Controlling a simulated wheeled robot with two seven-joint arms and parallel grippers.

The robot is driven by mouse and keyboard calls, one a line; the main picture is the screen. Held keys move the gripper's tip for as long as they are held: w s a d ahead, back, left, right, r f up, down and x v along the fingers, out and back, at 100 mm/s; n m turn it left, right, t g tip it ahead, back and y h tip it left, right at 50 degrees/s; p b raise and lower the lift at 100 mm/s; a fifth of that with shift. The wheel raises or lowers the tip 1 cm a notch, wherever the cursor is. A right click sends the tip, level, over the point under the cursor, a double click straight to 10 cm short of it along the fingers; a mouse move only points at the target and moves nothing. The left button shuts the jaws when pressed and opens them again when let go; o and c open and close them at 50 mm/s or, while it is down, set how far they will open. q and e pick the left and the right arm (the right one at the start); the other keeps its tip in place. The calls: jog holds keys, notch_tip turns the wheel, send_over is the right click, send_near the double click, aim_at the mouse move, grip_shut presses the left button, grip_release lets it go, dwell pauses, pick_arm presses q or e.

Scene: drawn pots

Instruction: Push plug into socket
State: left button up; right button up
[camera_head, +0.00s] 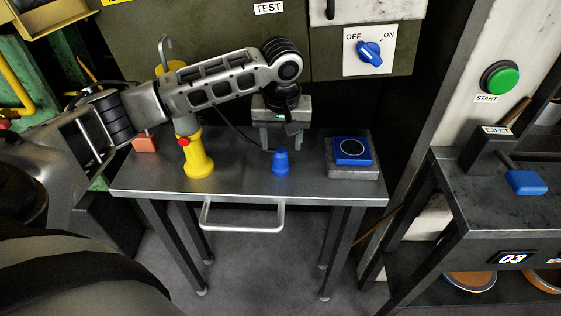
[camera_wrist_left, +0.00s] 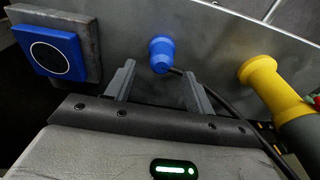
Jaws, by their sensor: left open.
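The blue plug (camera_head: 281,162) stands on the metal table, with a black cable running from it. My left gripper (camera_head: 280,143) is above and behind the plug, open and empty. In the left wrist view the plug (camera_wrist_left: 161,54) shows just beyond and between the open fingers (camera_wrist_left: 158,82), apart from them. The blue socket (camera_head: 352,151) sits on a grey block at the table's right end; its round black face points up. It also shows in the left wrist view (camera_wrist_left: 50,52). My right gripper is not in view.
A yellow tool with a red button (camera_head: 197,158) stands left of the plug. An orange block (camera_head: 145,144) lies at the table's back left. The metal table (camera_head: 235,183) has a front handle. A blue EJECT lever (camera_head: 526,182) is on the right bench.

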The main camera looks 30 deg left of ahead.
aim_at(281, 151)
pick_arm(q)
jog(key=shift+f, duration=0.1)
jog(key=f, duration=0.5)
jog(key=shift+w+a, duration=0.25)
jog(key=shift+a, duration=0.1)
jog(key=c, duration=1)
